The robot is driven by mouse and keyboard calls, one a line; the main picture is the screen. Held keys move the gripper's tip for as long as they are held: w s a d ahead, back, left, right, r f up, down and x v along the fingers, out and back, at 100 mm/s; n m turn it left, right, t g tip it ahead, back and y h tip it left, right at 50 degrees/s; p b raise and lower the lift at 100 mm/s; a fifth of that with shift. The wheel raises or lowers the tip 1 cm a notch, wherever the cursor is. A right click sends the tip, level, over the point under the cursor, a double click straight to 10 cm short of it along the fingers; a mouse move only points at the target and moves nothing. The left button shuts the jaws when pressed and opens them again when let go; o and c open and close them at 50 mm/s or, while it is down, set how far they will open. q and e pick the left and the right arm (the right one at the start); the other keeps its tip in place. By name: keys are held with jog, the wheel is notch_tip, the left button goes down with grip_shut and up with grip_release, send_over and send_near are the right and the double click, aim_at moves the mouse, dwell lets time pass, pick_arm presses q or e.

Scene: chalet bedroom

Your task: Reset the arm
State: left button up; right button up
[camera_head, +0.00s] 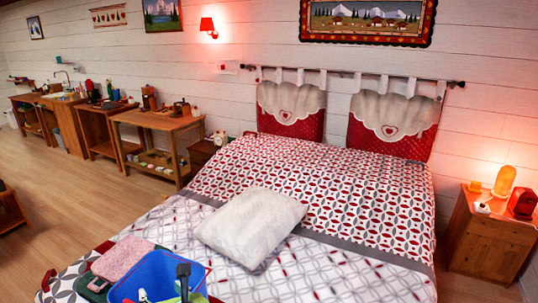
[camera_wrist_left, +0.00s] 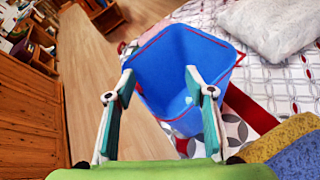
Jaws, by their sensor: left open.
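My left gripper (camera_wrist_left: 158,80) is open in the left wrist view, with its two teal-padded fingers spread apart and nothing between them. Beyond the fingers is an open blue bin (camera_wrist_left: 205,50) on the bed. The fingers overlap the bin in the picture; I cannot tell how far above it they are. In the head view, the blue bin (camera_head: 128,282) sits at the bottom left, and parts of my left gripper show in front of it, cut by the lower edge. My right gripper is in neither view.
The bed (camera_head: 350,270) carries a white pillow (camera_head: 250,226) and a folded pink cloth (camera_head: 122,257) beside the bin. Yellow and blue cloths (camera_wrist_left: 280,138) lie close right of my left gripper. A nightstand (camera_head: 487,240) stands right. Wooden floor (camera_head: 70,200) is free at left.

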pick_arm(q)
jog(key=s+d+f+n+g+h, duration=0.4)
jog(key=s+f+n, duration=0.4)
jog(key=s+n, duration=0.5)
jog(key=s+d+f+n+g+h, duration=0.2)
jog(key=s+d+f+n+h, duration=0.4)
jog(key=s+n, duration=0.8)
notch_tip(320, 180, down, 30)
jog(key=a+n+g+b, duration=0.1)
jog(key=a, duration=0.1)
jog(key=s+a+f+g+b, duration=0.1)
jog(key=s+a+f, duration=0.2)
jog(key=s+f, duration=1.2)
jog(key=shift+s+f+y, duration=0.35)
jog(key=shift+s+y, duration=0.05)
jog(key=shift+s, duration=0.35)
